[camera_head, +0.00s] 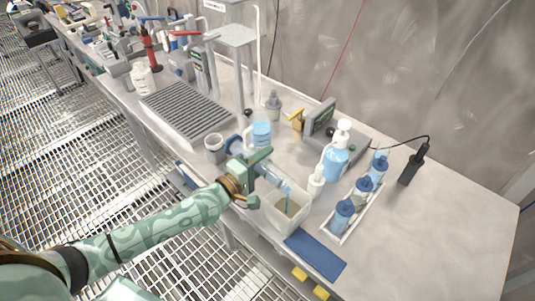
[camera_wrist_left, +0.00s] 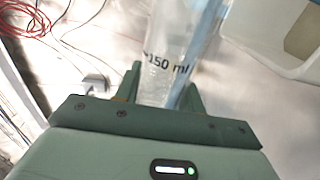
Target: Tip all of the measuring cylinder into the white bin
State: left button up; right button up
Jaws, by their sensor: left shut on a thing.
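My left gripper (camera_head: 259,172) is shut on the clear measuring cylinder (camera_head: 270,176) at the bench's front edge. The cylinder is tilted well over, its mouth end pointing right and down over the white bin (camera_head: 296,222). Blue shows inside it and at its mouth. In the left wrist view the cylinder (camera_wrist_left: 174,45) stands between the fingers (camera_wrist_left: 163,92), with a "150 ml" mark and a blue streak along one side. The bin (camera_wrist_left: 262,30) shows there at the upper right. The bin has something brownish at its bottom. My right gripper is not in view.
A white rack with blue-capped bottles (camera_head: 364,184) and a blue pump bottle (camera_head: 336,160) stand right of the bin. A blue mat (camera_head: 315,253) lies in front. A grey cup (camera_head: 214,148) and a blue-filled container (camera_head: 261,134) stand behind the gripper. The bench's right end is clear.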

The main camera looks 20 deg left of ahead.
pick_arm(q)
jog(key=shift+d+r+m+p, duration=0.1)
jog(key=shift+r+m+p, duration=0.3)
jog(key=shift+m, duration=0.2)
jog(key=shift+f, duration=0.1)
jog(key=shift+s+d+r+m+p, duration=0.1)
jog(key=shift+r+m+p, duration=0.25)
jog(key=shift+p, duration=0.15)
dwell(1.2)
